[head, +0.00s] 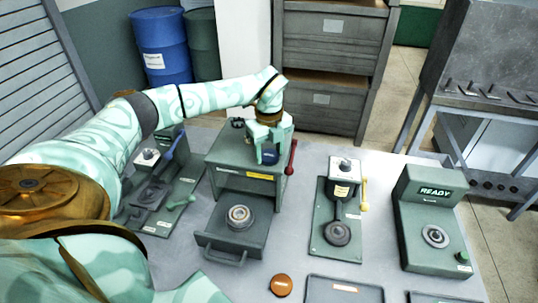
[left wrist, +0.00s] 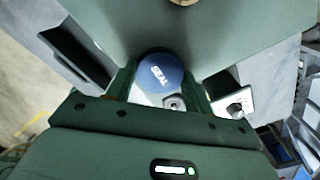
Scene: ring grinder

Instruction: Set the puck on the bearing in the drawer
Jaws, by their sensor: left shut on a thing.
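My left gripper (head: 269,152) is above the top of the green drawer unit (head: 225,180), fingers pointing down. It is shut on a blue round piece (head: 270,158), which I take to be the puck. In the left wrist view this piece (left wrist: 162,72) shows white lettering and sits between the fingers. The drawer (head: 212,240) is pulled out toward me, and the ring-shaped bearing (head: 239,217) lies in it. The gripper is behind and above the bearing, apart from it. My right gripper is not in view.
A red lever (head: 291,157) stands at the unit's right side. A yellow-handled press (head: 338,210) and a READY station (head: 436,225) stand to the right, a blue-handled press (head: 160,180) to the left. An orange disc (head: 281,285) and trays (head: 345,291) lie in front.

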